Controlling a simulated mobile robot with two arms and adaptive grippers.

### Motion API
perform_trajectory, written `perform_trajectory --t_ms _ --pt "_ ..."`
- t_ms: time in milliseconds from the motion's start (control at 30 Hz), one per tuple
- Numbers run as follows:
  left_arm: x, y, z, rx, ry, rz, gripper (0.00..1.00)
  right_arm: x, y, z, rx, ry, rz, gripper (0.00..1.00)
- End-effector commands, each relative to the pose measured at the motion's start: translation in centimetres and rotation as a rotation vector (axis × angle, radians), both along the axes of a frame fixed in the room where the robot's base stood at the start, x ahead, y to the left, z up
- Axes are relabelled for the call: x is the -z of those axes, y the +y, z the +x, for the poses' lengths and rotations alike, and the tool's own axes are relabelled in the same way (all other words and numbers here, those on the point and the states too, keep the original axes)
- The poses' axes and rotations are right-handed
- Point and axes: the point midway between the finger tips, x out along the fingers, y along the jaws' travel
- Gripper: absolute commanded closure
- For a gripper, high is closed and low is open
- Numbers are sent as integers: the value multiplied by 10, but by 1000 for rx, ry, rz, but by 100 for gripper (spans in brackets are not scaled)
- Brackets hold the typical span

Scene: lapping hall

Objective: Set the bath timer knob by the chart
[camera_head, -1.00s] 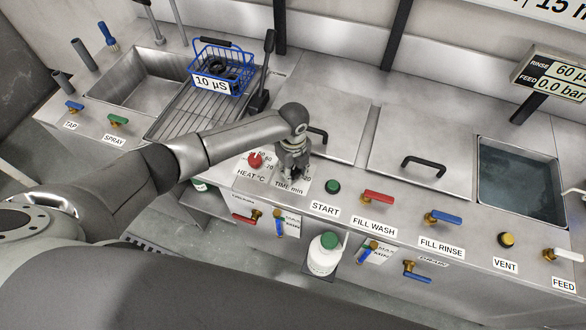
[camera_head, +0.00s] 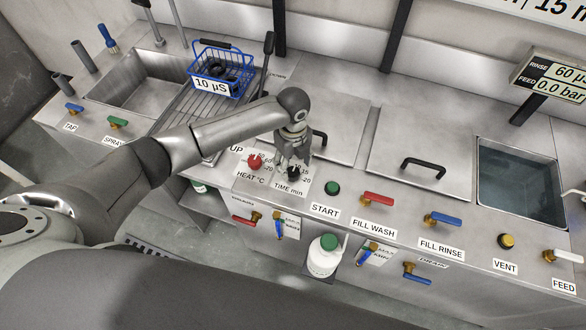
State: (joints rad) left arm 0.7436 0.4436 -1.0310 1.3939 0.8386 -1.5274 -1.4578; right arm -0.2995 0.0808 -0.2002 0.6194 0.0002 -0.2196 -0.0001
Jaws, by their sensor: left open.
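The bath timer knob (camera_head: 294,173) is a small dark knob on a white dial plate marked TIME min (camera_head: 287,189), on the front of the steel counter. Numbers 15 and 20 show at its right; the gripper hides part of the dial, and I cannot tell the pointer's setting. My left gripper (camera_head: 288,163) is open, pointing down just above and behind the knob; I cannot tell whether its fingers touch it. A chart sign (camera_head: 550,8) at the top right is cut off and shows "15 m". My right gripper is not in view.
The red HEAT knob (camera_head: 255,162) is close on the left, and the green START button (camera_head: 332,188) on the right. Red (camera_head: 378,198) and blue (camera_head: 443,219) valve levers stand further right. A blue basket (camera_head: 218,82) sits on the drainer behind.

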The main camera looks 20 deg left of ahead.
Motion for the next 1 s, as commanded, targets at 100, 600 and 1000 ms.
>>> perform_trajectory --t_ms 100,600,1000 --pt "-27 0 1 2 -4 0 42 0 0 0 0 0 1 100" --pt "-71 0 0 0 1 1 42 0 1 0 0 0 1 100" --pt "-70 0 0 0 1 0 42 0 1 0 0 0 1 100"
